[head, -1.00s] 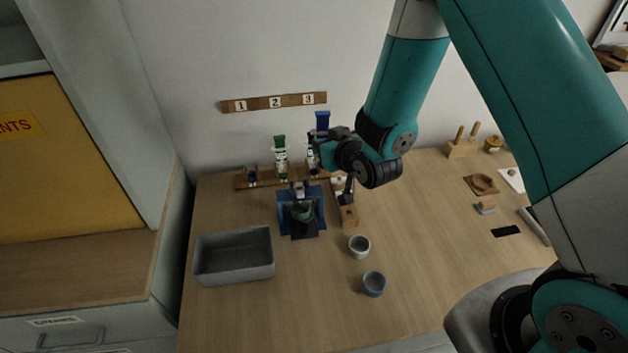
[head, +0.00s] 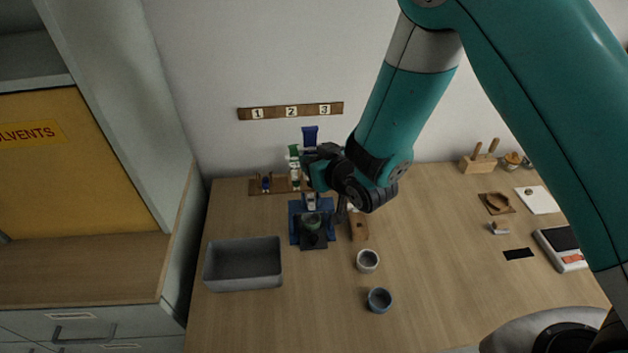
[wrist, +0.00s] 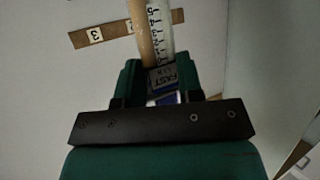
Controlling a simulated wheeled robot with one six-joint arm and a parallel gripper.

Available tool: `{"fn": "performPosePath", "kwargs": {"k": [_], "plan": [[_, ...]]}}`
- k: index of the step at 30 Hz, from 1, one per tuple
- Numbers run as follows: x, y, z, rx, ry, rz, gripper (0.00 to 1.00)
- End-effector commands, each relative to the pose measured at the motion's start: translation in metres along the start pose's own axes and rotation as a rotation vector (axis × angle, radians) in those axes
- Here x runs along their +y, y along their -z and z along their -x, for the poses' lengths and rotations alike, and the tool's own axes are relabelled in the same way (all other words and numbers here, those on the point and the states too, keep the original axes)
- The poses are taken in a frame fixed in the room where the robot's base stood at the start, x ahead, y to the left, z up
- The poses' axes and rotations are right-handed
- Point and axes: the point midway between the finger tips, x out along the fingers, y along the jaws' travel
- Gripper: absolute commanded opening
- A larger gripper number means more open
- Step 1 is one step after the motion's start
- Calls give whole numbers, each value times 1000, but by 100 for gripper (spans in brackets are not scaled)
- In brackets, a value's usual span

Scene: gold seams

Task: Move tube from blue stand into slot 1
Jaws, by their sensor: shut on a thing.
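My gripper (head: 312,165) is shut on a blue-capped tube (head: 310,134), held upright in front of the wall behind the bench. In the wrist view the tube (wrist: 160,35) stands between the jaws (wrist: 160,78), with black graduations and a label. The blue stand (head: 297,228) is on the bench below my gripper, apart from the tube. The wooden rack (head: 283,187) lies along the wall under a strip (head: 274,112) numbered 1, 2 and 3. A small blue-and-dark fitting (head: 266,183) sits at its left end. My gripper hides the rack's right part and the tube's lower end.
A green-capped tube (head: 294,152) stands in the rack, just left of my gripper. A grey bin (head: 243,283) is front left; a white cup (head: 368,261) and a blue cup (head: 379,300) are front right. A wooden block (head: 359,229) stands right of the stand.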

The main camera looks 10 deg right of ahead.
Motion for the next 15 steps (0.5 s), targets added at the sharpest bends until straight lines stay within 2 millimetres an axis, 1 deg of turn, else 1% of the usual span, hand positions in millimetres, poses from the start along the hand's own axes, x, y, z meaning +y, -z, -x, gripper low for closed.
{"fn": "performPosePath", "kwargs": {"k": [1, 3, 10, 15], "plan": [[0, -10, -4, -4, 0, 1, 7], [0, -21, -8, -2, 1, -1, 7], [0, -40, -16, 0, 1, 0, 7], [0, -62, -25, -1, 1, 0, 7]]}}
